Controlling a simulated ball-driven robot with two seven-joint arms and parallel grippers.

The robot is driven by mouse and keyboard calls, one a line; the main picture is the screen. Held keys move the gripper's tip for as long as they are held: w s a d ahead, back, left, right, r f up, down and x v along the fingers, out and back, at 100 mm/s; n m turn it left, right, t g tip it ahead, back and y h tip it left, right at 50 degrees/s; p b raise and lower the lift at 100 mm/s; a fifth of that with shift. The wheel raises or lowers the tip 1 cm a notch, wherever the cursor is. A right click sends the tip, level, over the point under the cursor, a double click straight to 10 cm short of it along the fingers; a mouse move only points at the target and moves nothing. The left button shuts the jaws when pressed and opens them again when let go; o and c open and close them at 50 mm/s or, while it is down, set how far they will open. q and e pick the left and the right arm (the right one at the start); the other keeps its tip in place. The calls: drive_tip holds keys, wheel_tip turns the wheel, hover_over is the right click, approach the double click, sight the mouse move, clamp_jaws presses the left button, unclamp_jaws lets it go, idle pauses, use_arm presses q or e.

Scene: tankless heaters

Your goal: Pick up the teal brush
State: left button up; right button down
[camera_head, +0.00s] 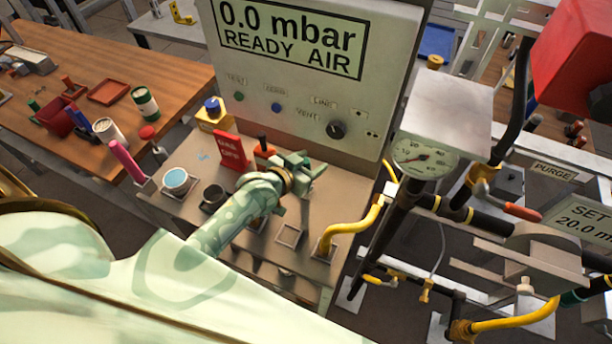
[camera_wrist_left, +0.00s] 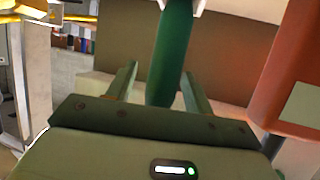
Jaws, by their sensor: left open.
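My left gripper (camera_head: 300,165) reaches over the small bench in front of the display panel, in the middle of the head view. In the left wrist view its two fingers (camera_wrist_left: 158,72) are apart. A teal-green handle, which looks like the teal brush (camera_wrist_left: 172,50), stands between and just beyond them. Its lower end is near finger level, with a visible gap to the left finger; I cannot tell whether the right finger touches it. A pale piece shows at its top edge. In the head view I cannot separate the brush from the green gripper. My right gripper is not in view.
The bench holds a red sign (camera_head: 232,152), a blue-topped cup (camera_head: 176,181), a black cup (camera_head: 213,196) and a yellow hose (camera_head: 352,226). The display panel (camera_head: 300,75) rises close behind. A pressure gauge (camera_head: 424,158) stands to the right. A wooden table (camera_head: 150,75) is at left.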

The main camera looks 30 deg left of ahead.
use_arm(q)
drive_tip(key=c, duration=1.1)
drive_tip(key=shift+r, duration=0.1)
